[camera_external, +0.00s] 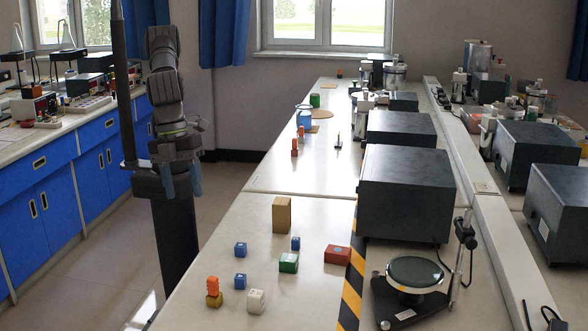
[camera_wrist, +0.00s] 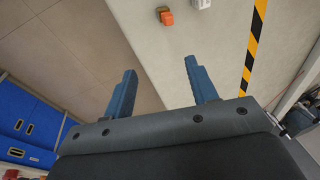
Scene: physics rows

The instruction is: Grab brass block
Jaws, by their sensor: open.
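A small brass-coloured block (camera_external: 214,300) stands on the near bench at its front left, with an orange block (camera_external: 213,285) on top of it. In the wrist view the orange block (camera_wrist: 167,18) shows at the top, and a brownish patch of the brass block (camera_wrist: 162,9) shows partly behind it. My gripper (camera_external: 181,182) is open and empty, with its blue fingers hanging beside the bench's left edge, well away from the brass block. In the wrist view, the space between the fingers (camera_wrist: 160,72) is clear.
A white block (camera_external: 256,301), a green block (camera_external: 289,263), a red block (camera_external: 337,255), a tall tan block (camera_external: 281,215) and several small blue blocks stand nearby. A dark round-plated stand (camera_external: 415,275) and a black box (camera_external: 405,190) are to the right. The bench's left strip is clear.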

